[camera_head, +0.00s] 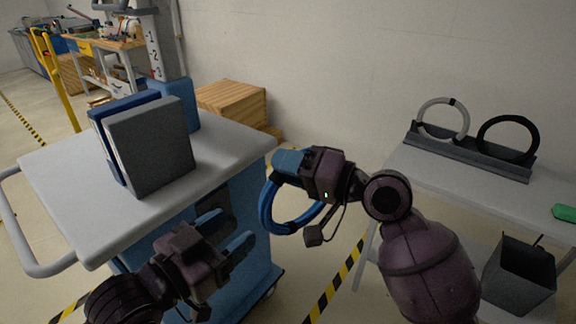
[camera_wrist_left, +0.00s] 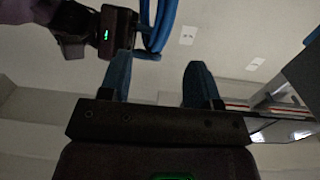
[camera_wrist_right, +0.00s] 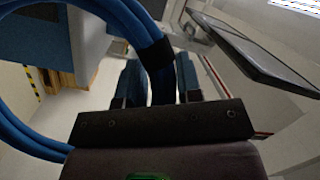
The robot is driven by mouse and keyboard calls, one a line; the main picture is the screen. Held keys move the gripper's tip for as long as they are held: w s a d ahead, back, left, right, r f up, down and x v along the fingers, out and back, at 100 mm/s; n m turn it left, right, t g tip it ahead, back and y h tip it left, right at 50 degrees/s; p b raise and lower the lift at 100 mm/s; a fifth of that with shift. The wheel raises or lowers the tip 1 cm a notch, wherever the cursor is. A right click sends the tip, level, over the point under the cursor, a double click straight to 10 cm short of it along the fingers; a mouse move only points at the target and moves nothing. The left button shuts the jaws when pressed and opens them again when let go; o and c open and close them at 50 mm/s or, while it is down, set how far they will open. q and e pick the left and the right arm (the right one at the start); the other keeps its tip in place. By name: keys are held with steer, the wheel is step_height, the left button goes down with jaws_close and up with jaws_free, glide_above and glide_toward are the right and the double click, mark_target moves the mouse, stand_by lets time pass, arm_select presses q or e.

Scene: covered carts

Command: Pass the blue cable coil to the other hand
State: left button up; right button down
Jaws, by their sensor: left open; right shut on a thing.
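The blue cable coil (camera_head: 268,209) hangs from my right gripper (camera_head: 284,166), which is shut on it in front of the cart. In the right wrist view the coil (camera_wrist_right: 120,20) passes between the fingers of the right gripper (camera_wrist_right: 160,82), with a black band at the grip. My left gripper (camera_head: 228,232) is open and empty, a little left of and below the coil. In the left wrist view the left fingers (camera_wrist_left: 160,82) are apart, and the coil (camera_wrist_left: 160,25) shows just beyond them, apart from the fingertips.
A grey-topped cart (camera_head: 75,190) at left carries a grey binder (camera_head: 152,148) and blue binders. A table (camera_head: 430,185) at right holds a rack (camera_head: 470,152) with a white coil (camera_head: 443,118) and a black coil (camera_head: 508,138). A dark bin (camera_head: 520,278) stands lower right.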

arm_select(q)
steer(key=s+a+f+n+g+y, duration=0.1)
steer(key=s+a+f+n+y, duration=0.1)
steer(key=a+f, duration=0.4)
steer(key=s+a+f+n+y, duration=0.3)
steer(key=s+a+f+y, duration=0.2)
steer(key=f, duration=1)
steer(key=s+a+f+n+g+y, duration=0.1)
steer(key=s+a+f+y, duration=0.3)
steer(key=f, duration=0.7)
steer(key=s+a+n, duration=0.1)
steer(key=s+a, duration=0.1)
steer(key=a, duration=0.2)
steer(key=shift+s+f+g, duration=0.3)
steer(key=shift+s, duration=0.05)
